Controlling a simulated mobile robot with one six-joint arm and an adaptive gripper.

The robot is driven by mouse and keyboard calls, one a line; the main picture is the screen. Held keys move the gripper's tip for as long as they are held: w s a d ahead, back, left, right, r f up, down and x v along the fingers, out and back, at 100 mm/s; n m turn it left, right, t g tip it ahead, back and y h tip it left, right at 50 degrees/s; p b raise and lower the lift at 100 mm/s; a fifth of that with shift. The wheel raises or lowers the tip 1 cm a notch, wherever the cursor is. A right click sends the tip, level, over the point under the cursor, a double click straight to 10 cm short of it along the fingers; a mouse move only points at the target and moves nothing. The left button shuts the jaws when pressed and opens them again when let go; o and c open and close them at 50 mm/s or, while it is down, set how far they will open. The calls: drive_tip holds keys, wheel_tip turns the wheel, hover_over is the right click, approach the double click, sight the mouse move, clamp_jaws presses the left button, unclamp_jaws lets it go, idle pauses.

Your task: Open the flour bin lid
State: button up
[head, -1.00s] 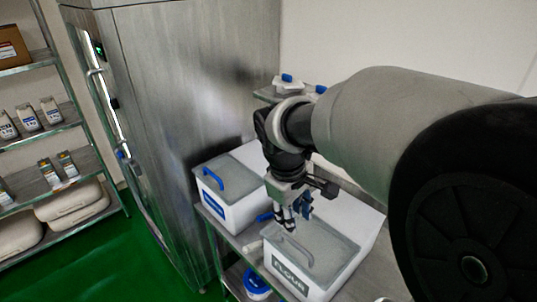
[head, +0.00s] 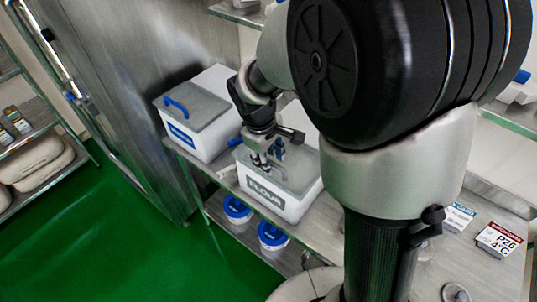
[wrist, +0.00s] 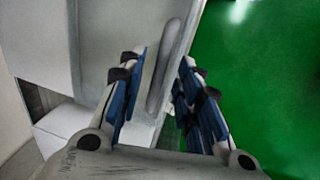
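The flour bin (head: 272,200) is a white box with a grey lid (head: 303,170) and a dark "FLOUR" label on its front. It stands on a metal table with its lid closed. In the wrist view the lid's grey bar handle (wrist: 165,65) runs lengthwise between the blue-padded fingers of my gripper (wrist: 160,92). The fingers are apart, with gaps on both sides of the handle. In the head view my gripper (head: 266,161) points down over the front part of the lid. There it largely hides the handle.
A similar white bin (head: 200,135) with a blue handle stands to the left. Blue-lidded tubs (head: 238,209) sit on the shelf below. Label cards (head: 498,240) lie on the table at right. The green floor (head: 120,240) is open at left.

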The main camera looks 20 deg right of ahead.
drive_tip(key=shift+c, duration=0.2)
clamp_jaws()
idle(0.5)
